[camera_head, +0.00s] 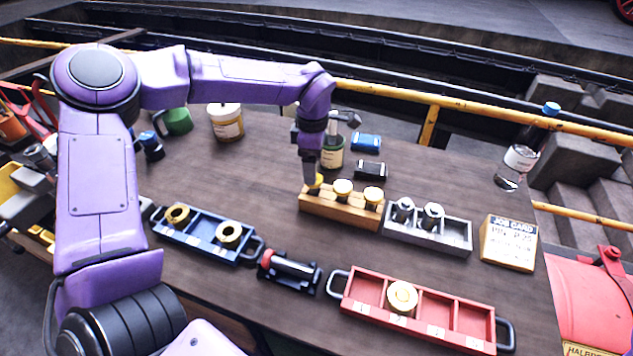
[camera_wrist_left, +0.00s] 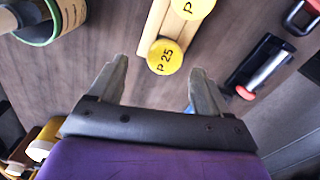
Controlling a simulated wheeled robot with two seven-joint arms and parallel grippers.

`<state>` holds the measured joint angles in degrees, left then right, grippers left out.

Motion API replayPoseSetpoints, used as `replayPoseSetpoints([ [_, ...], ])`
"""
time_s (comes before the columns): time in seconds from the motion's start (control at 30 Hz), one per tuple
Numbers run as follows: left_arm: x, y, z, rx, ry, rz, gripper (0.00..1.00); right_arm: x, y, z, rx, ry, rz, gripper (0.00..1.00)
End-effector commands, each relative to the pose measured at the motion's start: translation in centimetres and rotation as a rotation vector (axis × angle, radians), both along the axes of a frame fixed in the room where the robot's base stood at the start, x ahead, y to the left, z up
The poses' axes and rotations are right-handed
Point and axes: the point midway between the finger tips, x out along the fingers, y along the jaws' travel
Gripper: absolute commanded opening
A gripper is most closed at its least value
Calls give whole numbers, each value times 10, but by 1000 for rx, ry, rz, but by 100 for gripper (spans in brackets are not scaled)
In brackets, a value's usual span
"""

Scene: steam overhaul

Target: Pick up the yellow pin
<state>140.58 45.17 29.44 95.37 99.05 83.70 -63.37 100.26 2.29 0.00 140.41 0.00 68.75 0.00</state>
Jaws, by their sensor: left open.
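Several yellow-topped pins stand upright in a wooden block (camera_head: 340,208) at the middle of the table. The left yellow pin (camera_head: 317,181) is partly hidden by my left gripper (camera_head: 311,178). The middle yellow pin (camera_head: 343,187) and right yellow pin (camera_head: 373,194) show clear tops. In the left wrist view, the yellow pin marked "P 25" (camera_wrist_left: 165,57) lies between and just ahead of the open, empty fingers of my left gripper (camera_wrist_left: 158,66). A neighbouring yellow pin (camera_wrist_left: 190,8) is at the top edge. My right gripper is not in view.
A grey tray (camera_head: 455,240) with silver parts adjoins the block. A blue tray (camera_head: 200,246) with brass rings and a red tray (camera_head: 465,318) with one ring stand nearer. A job card (camera_head: 508,243) stands right.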

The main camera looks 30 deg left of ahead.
Motion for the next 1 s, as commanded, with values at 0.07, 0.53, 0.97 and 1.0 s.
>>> replayPoseSetpoints([
  [0.07, 0, -1, -7, 0, 1, 0, 78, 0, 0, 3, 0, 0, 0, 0],
  [0.53, -5, -5, -61, 0, -1, -2, 78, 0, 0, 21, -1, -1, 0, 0],
  [0.97, -5, -5, -60, -1, -4, -3, 0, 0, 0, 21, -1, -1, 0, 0],
  [1.0, -5, -5, -60, -1, -4, -3, 0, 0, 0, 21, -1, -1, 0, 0],
])
